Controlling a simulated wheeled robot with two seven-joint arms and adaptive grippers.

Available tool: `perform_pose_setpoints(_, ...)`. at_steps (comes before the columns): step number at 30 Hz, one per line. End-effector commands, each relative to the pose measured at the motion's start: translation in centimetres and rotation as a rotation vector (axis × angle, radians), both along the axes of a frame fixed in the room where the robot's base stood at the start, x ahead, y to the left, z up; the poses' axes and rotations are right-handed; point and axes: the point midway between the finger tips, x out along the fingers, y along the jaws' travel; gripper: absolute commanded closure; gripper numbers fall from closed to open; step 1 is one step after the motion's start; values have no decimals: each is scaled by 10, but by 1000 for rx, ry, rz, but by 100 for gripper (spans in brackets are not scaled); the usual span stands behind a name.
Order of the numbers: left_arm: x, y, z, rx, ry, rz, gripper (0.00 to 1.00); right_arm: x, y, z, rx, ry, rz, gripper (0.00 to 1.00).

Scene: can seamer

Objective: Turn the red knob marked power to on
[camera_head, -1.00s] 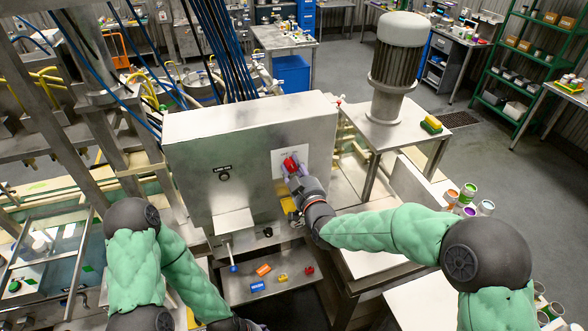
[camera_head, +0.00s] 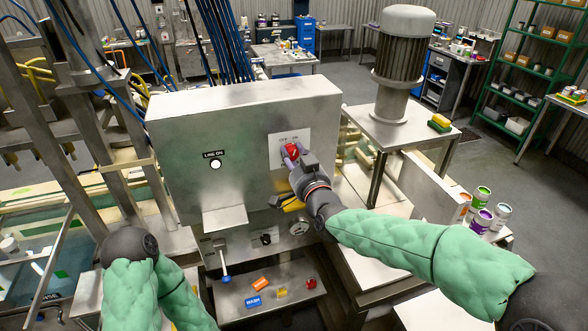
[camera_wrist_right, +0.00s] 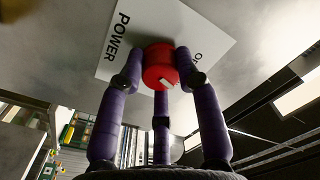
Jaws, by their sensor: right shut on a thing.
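The red power knob (camera_head: 292,151) sits on a white plate (camera_head: 278,139) on the front of the steel control box. My right gripper (camera_head: 289,156) is shut on this knob. In the right wrist view the purple fingers of the gripper (camera_wrist_right: 160,78) close around the red knob (camera_wrist_right: 158,62), and a pale mark shows on its lower right edge. The word POWER reads on the plate (camera_wrist_right: 205,38) there; the other word is partly hidden. The round lamp (camera_head: 215,164) under the LINE ON label is lit white. My left gripper is out of view.
A lower panel carries a black knob (camera_head: 264,239), a gauge (camera_head: 298,227) and a blue-tipped lever (camera_head: 226,279). Coloured blocks lie on the shelf (camera_head: 290,272) below. A motor (camera_head: 402,65) stands on the right. Several paint cans (camera_head: 481,221) stand at far right.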

Motion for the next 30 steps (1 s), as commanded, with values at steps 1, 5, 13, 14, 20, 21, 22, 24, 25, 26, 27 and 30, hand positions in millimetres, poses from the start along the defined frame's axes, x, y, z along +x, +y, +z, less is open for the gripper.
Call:
perform_pose_setpoints(1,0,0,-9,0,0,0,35,1,-2,6,30,-11,-5,98)
perform_pose_setpoints(5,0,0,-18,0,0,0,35,1,-2,7,81,7,-5,98)
perform_pose_setpoints(13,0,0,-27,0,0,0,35,1,-4,10,137,22,-6,98)
perform_pose_setpoints(14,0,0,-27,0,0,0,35,1,-4,10,140,23,-6,98)
perform_pose_setpoints(20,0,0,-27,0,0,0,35,2,-4,12,146,24,-7,98)
perform_pose_setpoints(21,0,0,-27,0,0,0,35,2,-4,12,146,24,-7,98)
perform_pose_setpoints(22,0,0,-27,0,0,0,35,2,-4,12,146,23,-8,98)
perform_pose_setpoints(24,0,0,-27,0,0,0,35,2,-4,12,145,22,-8,98)
perform_pose_setpoints(25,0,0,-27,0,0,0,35,2,-4,12,145,22,-8,98)
perform_pose_setpoints(26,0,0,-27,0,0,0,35,2,-4,12,145,22,-8,98)
perform_pose_setpoints(27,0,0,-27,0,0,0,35,2,-4,12,145,22,-8,57)
perform_pose_setpoints(30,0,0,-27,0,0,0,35,1,-4,12,144,23,-7,42)
